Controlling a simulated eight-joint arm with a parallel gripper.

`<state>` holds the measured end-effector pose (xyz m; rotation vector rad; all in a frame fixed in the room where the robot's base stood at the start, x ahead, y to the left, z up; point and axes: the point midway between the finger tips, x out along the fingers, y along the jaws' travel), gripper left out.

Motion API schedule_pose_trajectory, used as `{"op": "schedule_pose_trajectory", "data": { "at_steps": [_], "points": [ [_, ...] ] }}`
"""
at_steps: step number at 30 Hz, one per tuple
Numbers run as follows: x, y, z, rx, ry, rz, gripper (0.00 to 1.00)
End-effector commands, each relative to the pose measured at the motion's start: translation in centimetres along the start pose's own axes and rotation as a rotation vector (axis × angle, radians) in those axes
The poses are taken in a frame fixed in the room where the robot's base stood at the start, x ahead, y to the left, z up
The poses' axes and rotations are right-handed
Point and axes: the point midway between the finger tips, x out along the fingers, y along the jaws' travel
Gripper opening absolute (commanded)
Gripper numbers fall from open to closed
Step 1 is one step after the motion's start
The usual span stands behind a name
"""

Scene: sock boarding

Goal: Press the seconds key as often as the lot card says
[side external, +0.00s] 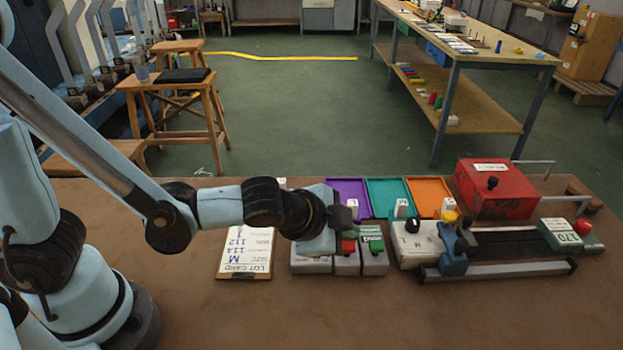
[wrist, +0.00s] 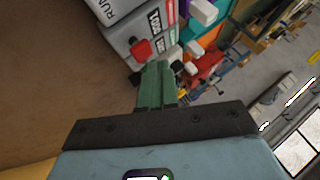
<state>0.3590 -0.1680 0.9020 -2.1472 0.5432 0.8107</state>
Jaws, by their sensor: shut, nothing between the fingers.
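The lot card (side external: 246,250) lies on a clipboard at the left of the bench. Its writing appears upside down; I make out "LOT CARD", a letter M and some numbers, not the seconds count. To its right stands a row of grey key boxes (side external: 374,262). One shows a green-labelled top (side external: 372,239), another a red part (side external: 348,246). I cannot read which is the seconds key. My gripper (side external: 345,222) is over this row and hides part of it. In the wrist view its green fingers (wrist: 156,68) are shut and empty, near a red key (wrist: 140,49); contact is unclear.
Purple (side external: 342,186), teal (side external: 388,184) and orange (side external: 429,185) trays lie behind the boxes. A red machine (side external: 480,198) and a railed fixture (side external: 500,269) stand at the right. The bench front (side external: 330,315) is clear.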

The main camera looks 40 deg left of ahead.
Motion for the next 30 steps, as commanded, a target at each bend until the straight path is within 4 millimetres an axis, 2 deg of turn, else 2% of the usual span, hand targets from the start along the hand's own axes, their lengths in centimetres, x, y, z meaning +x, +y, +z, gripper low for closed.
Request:
{"op": "schedule_pose_trajectory", "data": {
  "at_steps": [14,30],
  "points": [
    [-0.4,-0.3,-0.3,0.000,0.001,0.000,0.00],
    [-3.5,-2.5,-2.5,0.000,0.000,0.000,0.00]
  ]
}}
